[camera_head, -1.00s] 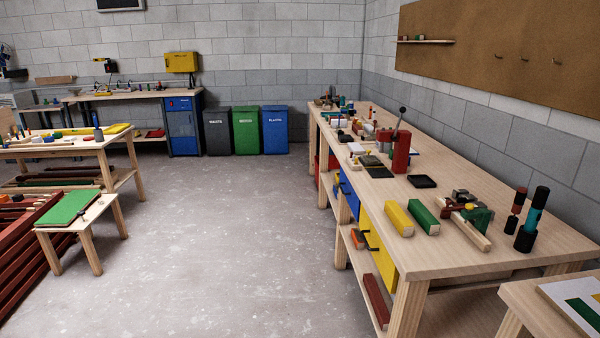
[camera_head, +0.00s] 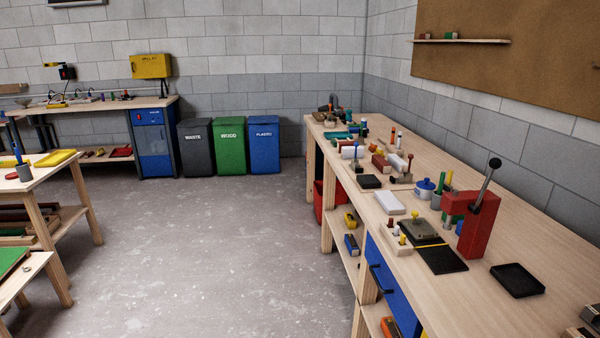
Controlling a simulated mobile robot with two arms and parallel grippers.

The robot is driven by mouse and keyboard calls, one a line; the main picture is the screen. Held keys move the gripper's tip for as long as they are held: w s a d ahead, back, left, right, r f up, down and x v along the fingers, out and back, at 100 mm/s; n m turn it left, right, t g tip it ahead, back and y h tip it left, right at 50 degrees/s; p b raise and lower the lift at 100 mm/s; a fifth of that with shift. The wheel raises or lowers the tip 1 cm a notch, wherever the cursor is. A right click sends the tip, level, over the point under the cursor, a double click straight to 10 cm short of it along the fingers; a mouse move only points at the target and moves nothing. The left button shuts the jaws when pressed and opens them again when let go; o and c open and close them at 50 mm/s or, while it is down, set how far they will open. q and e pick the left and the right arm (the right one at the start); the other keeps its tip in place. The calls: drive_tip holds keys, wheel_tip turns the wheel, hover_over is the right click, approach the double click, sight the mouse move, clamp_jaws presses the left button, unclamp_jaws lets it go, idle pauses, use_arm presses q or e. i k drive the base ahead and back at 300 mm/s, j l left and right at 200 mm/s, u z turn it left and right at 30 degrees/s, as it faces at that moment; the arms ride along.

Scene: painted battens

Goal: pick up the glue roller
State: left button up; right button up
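I cannot tell which item is the glue roller; the small tools are too small to name for sure. Many small items stand on the long wooden bench (camera_head: 548,250) at the right. Among them are a white roll-like piece (camera_head: 352,152), a small dark-headed upright tool (camera_head: 408,168), a blue pot (camera_head: 424,189) and a white block (camera_head: 389,203). Neither of my grippers is in view.
A red lever press (camera_head: 478,228) stands on the bench, with a black tray (camera_head: 517,280) to its right. Grey, green (camera_head: 230,145) and blue bins stand by the back wall. A table (camera_head: 50,172) is at the left. The concrete floor (camera_head: 220,255) between is clear.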

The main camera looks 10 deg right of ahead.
sight(448, 186)
drive_tip(key=i, duration=2.25)
drive_tip(key=i+z, duration=0.25)
drive_tip(key=i, duration=0.25)
drive_tip(key=i+j+z, duration=0.25)
drive_tip(key=i, duration=0.25)
drive_tip(key=i+j+z, duration=0.25)
drive_tip(key=i, duration=0.2)
